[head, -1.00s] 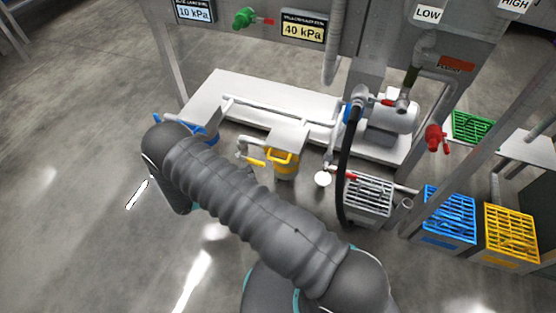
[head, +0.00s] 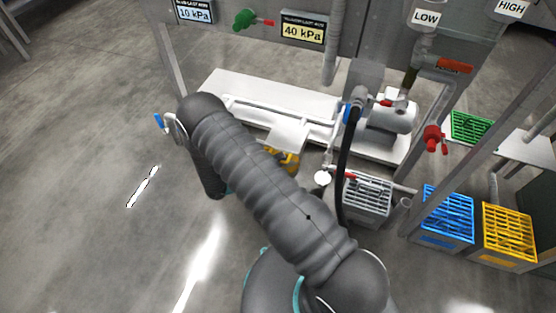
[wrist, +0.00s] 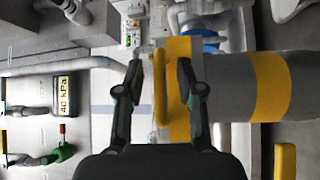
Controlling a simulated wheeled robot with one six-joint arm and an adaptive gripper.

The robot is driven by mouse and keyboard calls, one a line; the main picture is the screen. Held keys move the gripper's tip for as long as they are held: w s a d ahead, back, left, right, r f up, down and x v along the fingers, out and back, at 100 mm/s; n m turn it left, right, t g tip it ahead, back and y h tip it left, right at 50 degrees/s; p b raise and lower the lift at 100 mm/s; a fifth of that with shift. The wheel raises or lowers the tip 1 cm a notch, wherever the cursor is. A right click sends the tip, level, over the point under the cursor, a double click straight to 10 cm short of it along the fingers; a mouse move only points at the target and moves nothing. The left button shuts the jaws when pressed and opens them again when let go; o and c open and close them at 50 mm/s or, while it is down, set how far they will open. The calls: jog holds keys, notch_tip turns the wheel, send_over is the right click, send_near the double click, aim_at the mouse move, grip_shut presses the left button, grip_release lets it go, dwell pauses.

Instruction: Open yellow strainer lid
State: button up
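The yellow strainer (head: 291,160) is mostly hidden behind my arm in the head view; only part of its yellow top shows. In the wrist view it is a grey cylinder with a yellow band (wrist: 270,87), lying sideways in the picture, with a yellow lid (wrist: 179,105) at its left end. A yellow bar handle (wrist: 159,85) stands out from the lid. My gripper (wrist: 159,72) is open, its fingers on either side of the handle and apart from it. The right finger overlaps the lid in the picture. The head view hides my gripper behind my arm.
A 40 kPa display (head: 303,31) and a green valve (head: 244,18) are on the frame behind. A pump (head: 389,127) with a black hose (head: 344,165) stands right of the strainer. Grey, blue (head: 447,214) and yellow crates (head: 509,233) stand further right. Open floor lies left.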

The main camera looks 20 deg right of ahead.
jog(key=shift+c, duration=0.2)
grip_shut()
